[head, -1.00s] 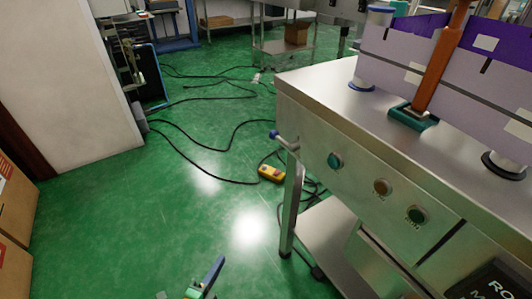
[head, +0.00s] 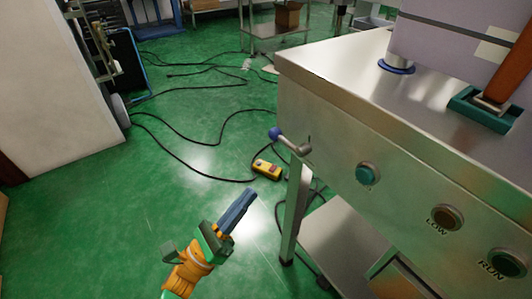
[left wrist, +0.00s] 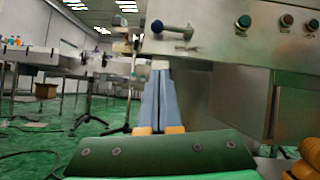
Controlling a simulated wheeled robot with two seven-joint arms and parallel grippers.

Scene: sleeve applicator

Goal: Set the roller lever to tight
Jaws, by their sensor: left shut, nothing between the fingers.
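The roller lever (head: 291,142) is a short metal lever with a blue knob on the front left corner of the steel machine (head: 340,118). Its knob points left, away from the panel. The lever also shows in the left wrist view (left wrist: 171,30), above my fingers. My left gripper (head: 243,204) is shut and empty, in front of and below the lever, apart from it. Its blue fingers stand together in the left wrist view (left wrist: 158,100). My right gripper is not in view. I cannot read any tight marking by the lever.
A teal button (head: 367,174), a LOW button (head: 447,217) and a RUN button (head: 509,262) sit on the front panel. A yellow control box (head: 266,169) and black cables lie on the green floor. A table leg (head: 295,208) stands under the lever.

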